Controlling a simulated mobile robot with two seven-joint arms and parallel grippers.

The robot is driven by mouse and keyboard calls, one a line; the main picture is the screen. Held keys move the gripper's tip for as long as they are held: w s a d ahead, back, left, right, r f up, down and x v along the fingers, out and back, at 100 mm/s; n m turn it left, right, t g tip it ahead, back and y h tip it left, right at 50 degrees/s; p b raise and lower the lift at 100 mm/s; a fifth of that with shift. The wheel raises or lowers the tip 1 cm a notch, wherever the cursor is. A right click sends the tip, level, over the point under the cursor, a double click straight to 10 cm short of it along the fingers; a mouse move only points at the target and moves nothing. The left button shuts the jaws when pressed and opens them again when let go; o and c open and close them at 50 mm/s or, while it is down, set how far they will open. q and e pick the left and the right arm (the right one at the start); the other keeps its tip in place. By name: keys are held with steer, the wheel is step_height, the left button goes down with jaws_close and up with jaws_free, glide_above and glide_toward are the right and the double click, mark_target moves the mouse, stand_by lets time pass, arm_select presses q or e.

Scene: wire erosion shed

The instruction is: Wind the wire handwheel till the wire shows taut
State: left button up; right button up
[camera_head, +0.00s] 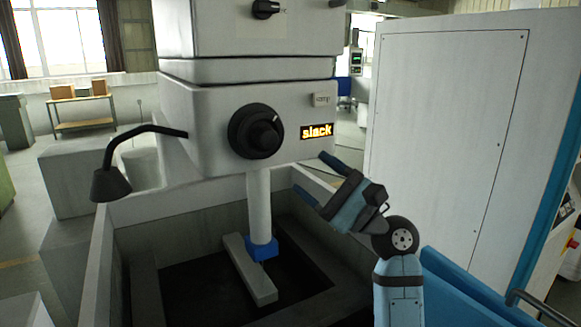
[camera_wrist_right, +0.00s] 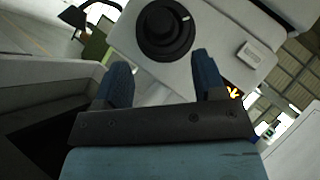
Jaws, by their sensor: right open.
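The black round handwheel (camera_head: 256,131) sits on the front of the grey machine head (camera_head: 200,110). A lit display (camera_head: 317,131) to its right reads "slack" in orange. My right gripper (camera_head: 312,178) is open and empty, below and to the right of the handwheel, apart from it. In the right wrist view the handwheel (camera_wrist_right: 166,29) shows beyond and between the two blue fingertips (camera_wrist_right: 161,72), with a pale mark on its knob. The display is partly hidden there behind the right-hand finger. My left gripper is not in view.
A black lamp (camera_head: 111,184) on a bent arm sticks out left of the head. Below, a grey column (camera_head: 259,205) with a blue end stands over a pale bar (camera_head: 249,268) in the open tank. A tall white cabinet (camera_head: 445,130) stands close at the right.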

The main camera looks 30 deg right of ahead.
steer(key=b+v, duration=0.1)
steer(key=v, duration=0.3)
steer(key=shift+s+d+f, duration=0.15)
steer(key=shift+s, duration=0.1)
